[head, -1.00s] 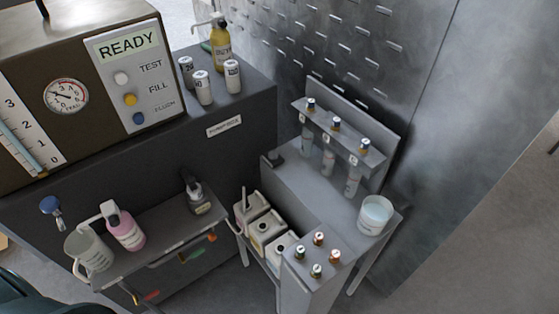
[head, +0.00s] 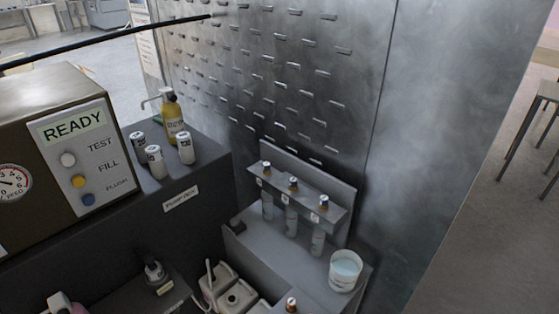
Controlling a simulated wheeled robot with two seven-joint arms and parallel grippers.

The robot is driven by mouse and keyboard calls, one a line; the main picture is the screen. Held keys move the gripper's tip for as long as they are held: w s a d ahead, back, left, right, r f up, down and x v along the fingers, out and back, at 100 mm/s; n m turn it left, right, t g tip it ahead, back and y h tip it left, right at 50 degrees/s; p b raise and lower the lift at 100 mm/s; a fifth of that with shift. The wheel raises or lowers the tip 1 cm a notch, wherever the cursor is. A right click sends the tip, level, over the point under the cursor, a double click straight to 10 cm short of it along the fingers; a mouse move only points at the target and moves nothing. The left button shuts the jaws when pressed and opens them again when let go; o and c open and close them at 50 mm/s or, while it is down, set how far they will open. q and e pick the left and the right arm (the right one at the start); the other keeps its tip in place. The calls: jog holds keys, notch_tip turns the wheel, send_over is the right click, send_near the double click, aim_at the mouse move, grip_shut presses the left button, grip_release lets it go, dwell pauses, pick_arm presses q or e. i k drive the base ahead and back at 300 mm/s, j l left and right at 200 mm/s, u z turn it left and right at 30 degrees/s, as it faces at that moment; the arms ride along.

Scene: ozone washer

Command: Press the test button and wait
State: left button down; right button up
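The washer's control panel (head: 84,154) is on the brown machine at the left of the head view. Its display (head: 72,127) reads READY. The white round button beside the label TEST is the test button (head: 68,159). A yellow button (head: 78,181) sits beside FILL and a blue button (head: 88,199) beside FLUSH. Neither of my grippers is in view, and nothing touches the panel.
Several white canisters (head: 154,162) and a yellow pump bottle (head: 173,118) stand on the dark cabinet right of the panel. A grey stand (head: 280,262) holds vials and a white tub (head: 345,271). A dark rod (head: 110,43) crosses the upper left.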

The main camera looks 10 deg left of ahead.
aim_at(68, 160)
jog(key=u, duration=1.35)
